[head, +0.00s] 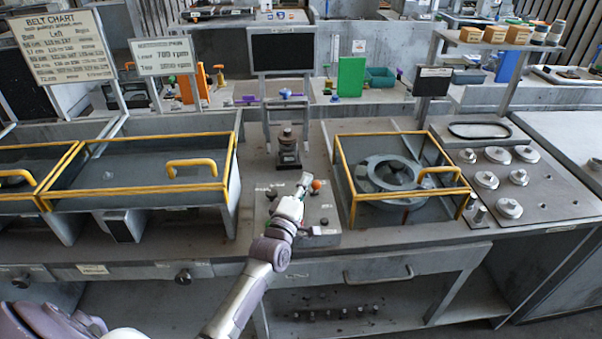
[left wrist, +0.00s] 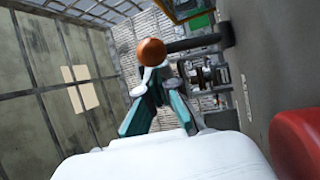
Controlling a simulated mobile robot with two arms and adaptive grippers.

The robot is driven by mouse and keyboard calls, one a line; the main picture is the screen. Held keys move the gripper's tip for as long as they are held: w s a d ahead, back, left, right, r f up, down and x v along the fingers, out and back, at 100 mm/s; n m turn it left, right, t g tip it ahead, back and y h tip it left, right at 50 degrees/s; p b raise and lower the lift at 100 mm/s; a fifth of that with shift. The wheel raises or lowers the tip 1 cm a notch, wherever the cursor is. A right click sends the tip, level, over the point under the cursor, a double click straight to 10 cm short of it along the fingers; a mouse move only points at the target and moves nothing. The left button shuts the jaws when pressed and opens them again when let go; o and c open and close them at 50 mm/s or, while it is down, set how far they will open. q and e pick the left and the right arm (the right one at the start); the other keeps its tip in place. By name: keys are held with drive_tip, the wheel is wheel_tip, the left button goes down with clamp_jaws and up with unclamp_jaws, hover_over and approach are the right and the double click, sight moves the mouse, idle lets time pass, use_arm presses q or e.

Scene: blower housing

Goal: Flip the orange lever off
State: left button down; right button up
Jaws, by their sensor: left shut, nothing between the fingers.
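The orange lever shows as a round orange knob (head: 316,185) on the small grey control box (head: 322,216) in the middle of the bench. In the left wrist view the orange knob (left wrist: 151,52) sits on the end of a dark rod (left wrist: 200,43) that runs right to a grey surface. My left gripper (head: 304,180) is shut and empty, just left of the knob in the head view. In the left wrist view its fingertips (left wrist: 153,80) come up right below the knob and partly overlap it. I cannot tell whether they touch. My right gripper is not in view.
A red rounded part (left wrist: 300,140) is close at the right of the left wrist view. A yellow-railed bay with a round housing (head: 390,172) stands right of the box, and a yellow-railed tray (head: 150,192) stands left. A dark fixture (head: 288,150) stands behind.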

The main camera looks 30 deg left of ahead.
use_arm(q)
drive_tip(key=v, duration=1.2)
